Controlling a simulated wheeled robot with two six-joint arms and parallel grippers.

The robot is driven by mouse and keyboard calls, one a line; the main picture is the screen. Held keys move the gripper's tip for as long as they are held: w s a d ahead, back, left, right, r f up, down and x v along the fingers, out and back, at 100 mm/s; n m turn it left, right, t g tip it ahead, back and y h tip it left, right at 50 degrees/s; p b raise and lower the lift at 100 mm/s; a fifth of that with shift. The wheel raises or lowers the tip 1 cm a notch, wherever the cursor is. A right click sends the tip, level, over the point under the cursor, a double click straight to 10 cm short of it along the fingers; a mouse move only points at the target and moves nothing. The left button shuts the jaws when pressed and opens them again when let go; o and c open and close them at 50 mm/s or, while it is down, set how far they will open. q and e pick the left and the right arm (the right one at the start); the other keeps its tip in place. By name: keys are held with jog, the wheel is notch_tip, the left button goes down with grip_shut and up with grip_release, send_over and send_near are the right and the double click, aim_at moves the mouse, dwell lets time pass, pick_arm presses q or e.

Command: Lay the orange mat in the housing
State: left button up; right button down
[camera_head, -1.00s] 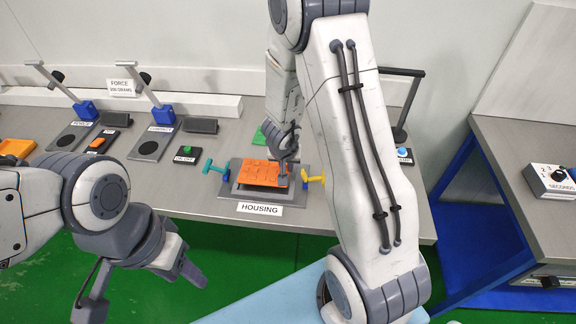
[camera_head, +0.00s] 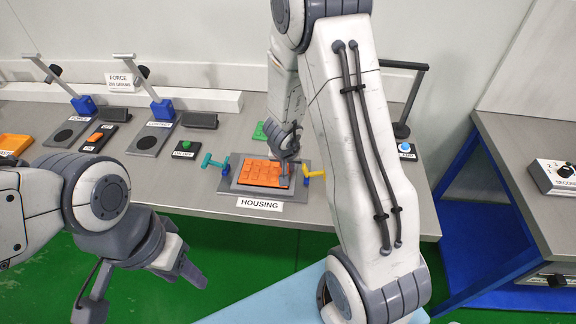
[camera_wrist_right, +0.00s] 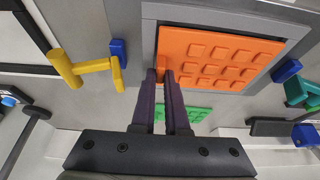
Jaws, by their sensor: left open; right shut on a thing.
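The orange mat (camera_head: 262,174), with a grid of raised squares, lies flat at the opening of the grey housing (camera_head: 238,200), which stands behind its label. In the right wrist view, the mat (camera_wrist_right: 218,60) appears within the housing's grey frame (camera_wrist_right: 149,38). I cannot tell whether it touches the bottom. My right gripper (camera_head: 288,172) is shut on the mat's right edge; its two dark fingers (camera_wrist_right: 160,76) pinch that edge in the wrist view. My left gripper (camera_head: 146,296) is open and empty, in front of the bench over the green floor.
A teal handle (camera_head: 214,162) stands left of the housing and a yellow handle (camera_head: 315,174) right of it; blue blocks sit beside both. A green pad (camera_wrist_right: 180,112) lies behind. Button boxes and stands with blue blocks fill the bench's left. A dial box (camera_head: 556,178) sits on the right table.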

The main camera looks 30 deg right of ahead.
jog(key=shift+f+b, duration=0.35)
jog(key=shift+f, duration=0.1)
jog(key=c, duration=0.8)
grip_release()
jog(key=shift+c, duration=0.2)
jog(key=shift+r, duration=0.15)
jog(key=p+v, duration=0.7)
jog(key=v, duration=0.3)
jog(key=shift+a+r, duration=0.1)
jog(key=shift+r, duration=0.05)
